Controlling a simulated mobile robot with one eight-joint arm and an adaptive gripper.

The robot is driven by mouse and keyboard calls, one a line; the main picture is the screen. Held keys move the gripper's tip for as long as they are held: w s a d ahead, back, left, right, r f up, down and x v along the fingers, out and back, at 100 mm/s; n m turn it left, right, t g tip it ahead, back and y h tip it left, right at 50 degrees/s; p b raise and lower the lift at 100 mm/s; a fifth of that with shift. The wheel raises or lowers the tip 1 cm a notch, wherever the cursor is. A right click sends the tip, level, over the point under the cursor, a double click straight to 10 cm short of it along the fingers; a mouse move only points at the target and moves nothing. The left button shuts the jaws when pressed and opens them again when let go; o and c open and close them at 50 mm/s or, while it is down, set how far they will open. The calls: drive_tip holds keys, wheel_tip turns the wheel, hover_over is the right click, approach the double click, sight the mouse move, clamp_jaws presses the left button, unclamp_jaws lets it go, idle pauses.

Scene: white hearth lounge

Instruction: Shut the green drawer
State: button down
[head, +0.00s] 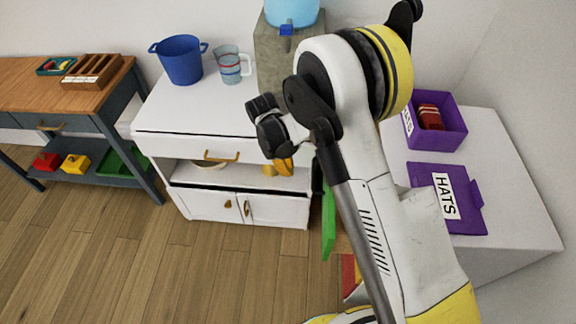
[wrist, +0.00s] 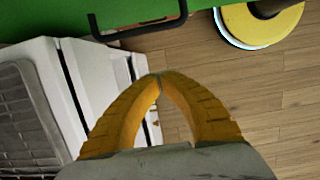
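A bright green panel (head: 328,222), which looks like the green drawer's front, shows as a narrow strip behind my arm in the head view. My arm hides most of that unit, so I cannot tell how far the drawer stands out. In the wrist view the green front (wrist: 200,12) runs along the top edge, with a dark bar handle (wrist: 140,28) on it. My gripper (wrist: 158,76) has yellow fingers that meet at the tips with nothing between them. It appears apart from the handle. In the head view my gripper (head: 284,166) hangs in front of the white cabinet.
The white cabinet (head: 160,115) carries a blue bucket (head: 182,62) and a clear measuring jug (head: 229,66). A wooden workbench (head: 30,80) stands left. A white table (head: 500,170) at right holds a purple bin (head: 450,123) and a purple lid marked HATS (head: 420,176). Wooden floor is clear at front left.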

drive_tip(key=d+f+b, duration=0.2)
drive_tip(key=d+f, duration=0.1)
drive_tip(key=d, duration=0.2)
drive_tip(key=shift+f+b, duration=0.3)
drive_tip(key=shift+s, duration=0.1)
